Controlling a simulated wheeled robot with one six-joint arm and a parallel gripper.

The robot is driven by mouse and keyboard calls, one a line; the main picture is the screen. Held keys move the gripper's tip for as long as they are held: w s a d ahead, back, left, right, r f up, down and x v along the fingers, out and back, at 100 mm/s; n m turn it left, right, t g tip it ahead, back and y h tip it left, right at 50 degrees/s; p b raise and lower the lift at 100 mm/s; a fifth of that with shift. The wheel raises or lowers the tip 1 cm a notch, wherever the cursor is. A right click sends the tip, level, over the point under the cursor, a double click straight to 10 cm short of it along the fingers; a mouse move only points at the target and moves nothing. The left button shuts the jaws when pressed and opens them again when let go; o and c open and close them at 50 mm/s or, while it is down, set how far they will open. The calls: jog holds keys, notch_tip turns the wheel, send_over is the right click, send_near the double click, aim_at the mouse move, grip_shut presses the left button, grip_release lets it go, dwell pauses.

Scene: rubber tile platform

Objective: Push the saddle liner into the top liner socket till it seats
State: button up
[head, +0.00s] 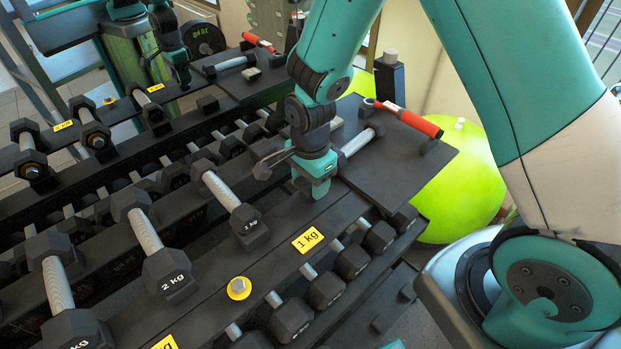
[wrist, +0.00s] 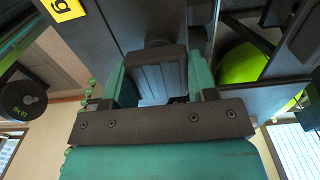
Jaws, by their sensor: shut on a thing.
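My gripper (head: 316,185) points down at the top rail of the dumbbell rack, just left of the dark tool shelf. In the wrist view its two teal fingers (wrist: 158,80) are closed on the sides of a dark grey ribbed block, the saddle liner (wrist: 157,68). The liner lies close against the dark rack surface, but I cannot tell whether it touches or sits inside anything. I cannot make out the top liner socket, which is hidden behind the gripper and liner.
A 1 kg dumbbell (head: 235,210) and a 2 kg dumbbell (head: 157,250) rest left of my gripper. A yellow 1 kg label (head: 307,240) lies in front. A red-handled tool (head: 408,118) lies on the shelf (head: 385,175) at right. A green ball (head: 462,185) stands beyond.

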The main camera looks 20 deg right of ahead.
jog(key=shift+f, duration=0.15)
jog(key=shift+f+b, duration=0.5)
jog(key=shift+f, duration=0.1)
jog(key=shift+f, duration=0.3)
dwell(1.9)
jog(key=o, duration=1.2)
jog(key=shift+r, duration=0.1)
notch_tip(320, 180, up, 17)
jog(key=b, duration=0.1)
jog(key=s+a+r+n+y, duration=0.2)
jog(key=s+r+n, duration=0.1)
jog(key=s+n, duration=0.6)
jog(key=s+a+r+n+y, duration=0.2)
jog(key=s+r+n, duration=0.1)
jog(key=s+n, duration=0.6)
jog(key=n, duration=0.3)
jog(key=shift+s+a+n, duration=0.3)
